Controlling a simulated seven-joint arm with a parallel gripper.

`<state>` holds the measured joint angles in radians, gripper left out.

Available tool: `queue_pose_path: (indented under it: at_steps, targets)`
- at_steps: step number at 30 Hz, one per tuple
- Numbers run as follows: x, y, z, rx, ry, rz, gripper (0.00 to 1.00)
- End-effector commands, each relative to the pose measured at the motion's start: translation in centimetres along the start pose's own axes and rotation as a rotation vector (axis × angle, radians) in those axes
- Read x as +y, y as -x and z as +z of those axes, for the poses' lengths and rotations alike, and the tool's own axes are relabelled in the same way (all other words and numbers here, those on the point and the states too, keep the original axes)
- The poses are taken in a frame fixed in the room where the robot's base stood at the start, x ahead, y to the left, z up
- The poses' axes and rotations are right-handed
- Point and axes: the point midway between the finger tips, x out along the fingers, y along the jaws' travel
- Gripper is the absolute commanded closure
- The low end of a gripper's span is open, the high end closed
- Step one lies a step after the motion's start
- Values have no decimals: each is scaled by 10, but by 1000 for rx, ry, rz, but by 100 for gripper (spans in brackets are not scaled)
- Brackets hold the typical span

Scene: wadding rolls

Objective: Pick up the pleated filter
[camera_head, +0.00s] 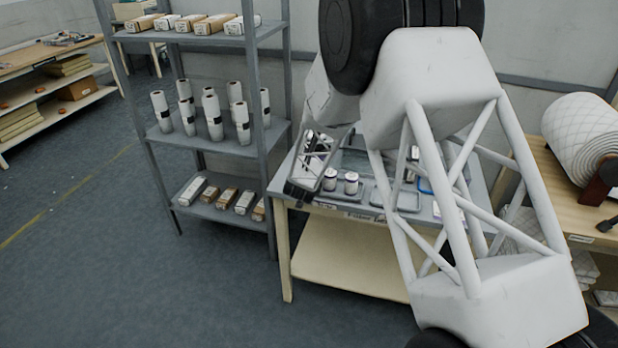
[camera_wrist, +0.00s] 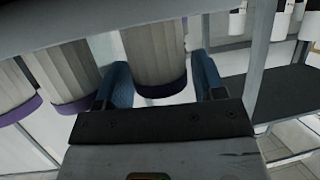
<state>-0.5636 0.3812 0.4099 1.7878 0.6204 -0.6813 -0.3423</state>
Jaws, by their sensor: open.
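In the wrist view, a pleated filter (camera_wrist: 153,45) with pale grey pleats and a purple end rim is between the two blue fingertips of my gripper (camera_wrist: 162,82). The fingers are open, with a visible gap on the right side; I cannot tell if the left finger touches it. Two more pleated filters (camera_wrist: 60,68) with purple rims are to the left, one cut off by the edge. In the head view, small white-and-purple filters (camera_head: 351,184) stand on the grey bench top beside my gripper (camera_head: 301,188), whose fingertips are not clear there.
The bench (camera_head: 348,265) also holds shallow trays (camera_head: 408,200), partly hidden by my arm. A metal shelf (camera_head: 210,138) with several wrapped rolls (camera_head: 211,113) and boxes stands close on the left. A large quilted roll (camera_head: 585,135) lies on the right-hand table.

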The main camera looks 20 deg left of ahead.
Motion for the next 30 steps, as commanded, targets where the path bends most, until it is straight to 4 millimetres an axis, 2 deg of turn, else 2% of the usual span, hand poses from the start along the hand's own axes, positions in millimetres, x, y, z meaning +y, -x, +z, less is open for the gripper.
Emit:
queue_pose_path:
  at_steps: [19, 26, 30]
  targets:
    - [0, -2, -1, 1, 0, 0, 37]
    - [0, -2, -1, 1, 0, 0, 72]
    - [0, -2, -1, 1, 0, 0, 74]
